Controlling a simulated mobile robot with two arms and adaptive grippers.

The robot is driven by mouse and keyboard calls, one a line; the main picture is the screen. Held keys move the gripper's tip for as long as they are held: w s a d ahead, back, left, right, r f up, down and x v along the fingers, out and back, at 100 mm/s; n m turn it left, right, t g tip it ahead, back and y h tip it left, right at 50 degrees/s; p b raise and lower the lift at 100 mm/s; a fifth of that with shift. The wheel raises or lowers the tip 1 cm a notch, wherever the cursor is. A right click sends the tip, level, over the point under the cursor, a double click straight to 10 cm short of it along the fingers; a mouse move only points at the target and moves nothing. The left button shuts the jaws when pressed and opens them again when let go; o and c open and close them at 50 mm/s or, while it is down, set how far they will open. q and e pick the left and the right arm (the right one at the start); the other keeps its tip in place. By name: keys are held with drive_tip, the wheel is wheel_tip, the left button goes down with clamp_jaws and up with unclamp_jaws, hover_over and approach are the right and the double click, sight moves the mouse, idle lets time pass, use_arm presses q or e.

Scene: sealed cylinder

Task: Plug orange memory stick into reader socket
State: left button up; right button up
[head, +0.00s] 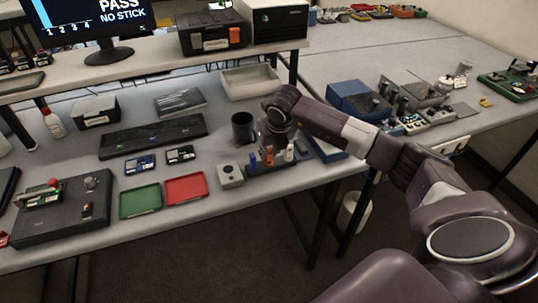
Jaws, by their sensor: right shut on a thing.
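My right gripper (270,149) points down over a small rack (285,166) near the right end of the workbench. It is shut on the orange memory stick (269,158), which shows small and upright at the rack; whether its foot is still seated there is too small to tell. A blue piece stands just left of it and a white one to the right. A dark box (50,226) with a red knob, a grey knob and a small slot-like fitting lies at the bench's left; I cannot tell for sure whether it holds the reader socket. My left gripper is out of view.
A green tray (140,201) and a red tray (186,189) lie mid-bench. A black cup (243,128) and a grey box with a round top (230,175) stand close left of the gripper. A monitor (95,22) reads "PASS" and "NO STICK".

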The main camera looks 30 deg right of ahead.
sight(269, 149)
wheel_tip(269, 149, up, 19)
drive_tip(key=b, duration=0.4)
drive_tip(key=shift+r, duration=0.1)
